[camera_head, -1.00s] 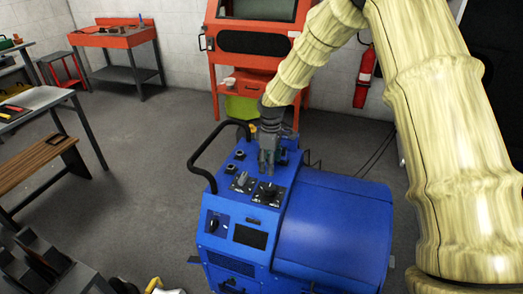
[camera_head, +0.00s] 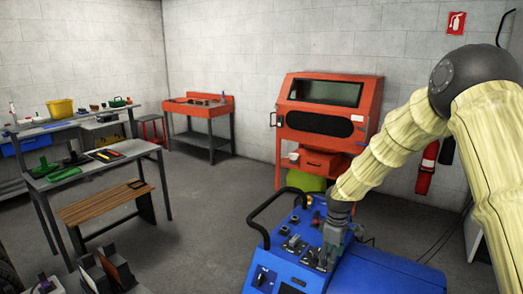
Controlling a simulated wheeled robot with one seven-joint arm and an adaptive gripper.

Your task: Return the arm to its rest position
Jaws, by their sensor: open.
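My arm comes in from the right, wrapped in a pale yellow sleeve, and bends down toward the blue hub dynamometer (camera_head: 385,275). My gripper (camera_head: 331,258) points down at the end of it, over the machine's control panel. Its fingers are small and dark in this view, and they are apart. I see nothing held between them. The panel has black knobs and switches (camera_head: 294,243) just left of the gripper. Whether the fingertips touch the panel cannot be told. The arm hides part of the machine's far side.
A black bar handle (camera_head: 262,218) rises at the machine's left side. An orange cabinet (camera_head: 327,125) stands behind, with a green bin below it. Red fire extinguishers (camera_head: 426,170) are on the back wall. Benches (camera_head: 110,207) stand left; the grey floor (camera_head: 205,235) between is clear.

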